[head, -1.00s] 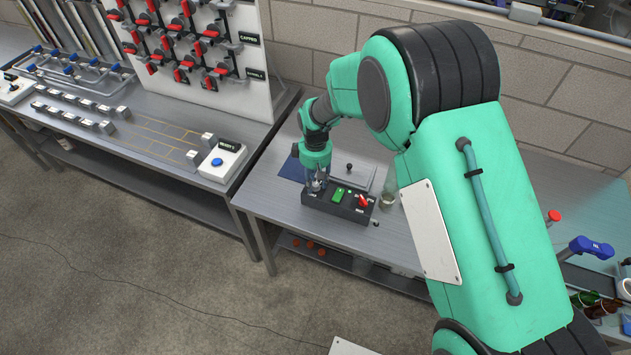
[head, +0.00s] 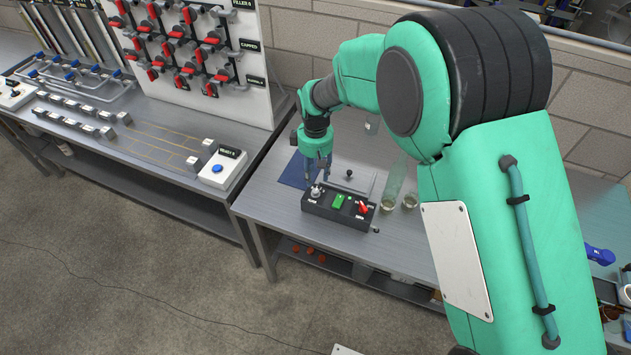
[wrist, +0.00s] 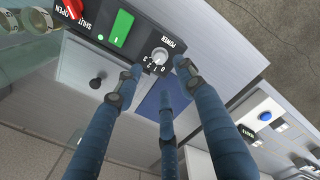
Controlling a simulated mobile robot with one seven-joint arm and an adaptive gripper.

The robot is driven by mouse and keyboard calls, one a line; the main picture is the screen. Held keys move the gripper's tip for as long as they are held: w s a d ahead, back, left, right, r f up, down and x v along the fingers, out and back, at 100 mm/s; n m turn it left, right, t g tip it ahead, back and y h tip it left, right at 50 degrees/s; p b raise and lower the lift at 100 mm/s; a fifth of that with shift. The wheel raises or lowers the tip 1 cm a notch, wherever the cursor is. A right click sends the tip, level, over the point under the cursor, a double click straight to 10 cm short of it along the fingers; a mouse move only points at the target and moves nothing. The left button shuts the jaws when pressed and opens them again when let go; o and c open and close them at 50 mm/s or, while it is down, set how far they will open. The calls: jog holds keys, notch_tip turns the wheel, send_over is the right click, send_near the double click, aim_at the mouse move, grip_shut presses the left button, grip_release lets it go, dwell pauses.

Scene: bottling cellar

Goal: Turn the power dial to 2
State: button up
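The power dial (wrist: 160,57) is a light grey knob on a black control box (head: 325,209), with "POWER" and the numbers 0 to 3 printed around it. In the head view the dial (head: 316,192) sits at the box's left end. My gripper (wrist: 159,80) shows three blue fingers spread apart with nothing between them. Its tips are close to the dial but not closed on it; in the head view my gripper (head: 319,180) is just above and behind it. I cannot tell for certain which number the dial points to.
A green switch (head: 338,201) and a red open/shut lever (head: 363,208) share the box. A lidded metal plate with a black knob (head: 349,173) lies behind it. A blue mat (head: 294,172) lies left.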

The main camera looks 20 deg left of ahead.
jog(key=shift+r, duration=2.1)
jog(key=s+d+r+m+t+y, duration=0.1)
jog(key=s+d+r+m, duration=0.15)
jog(key=d+r, duration=0.95)
jog(key=s+d+r+m+t, duration=0.15)
jog(key=d+r+m, duration=0.25)
jog(key=d+r, duration=0.75)
jog(key=s+d+r+m+t+h+b, duration=0.1)
jog(key=s+d+m, duration=0.7)
jog(key=s+d, duration=1.5)
jog(key=shift+r+t+b, duration=0.5)
jog(key=shift+r+t, duration=0.4)
jog(key=shift+t, duration=0.15)
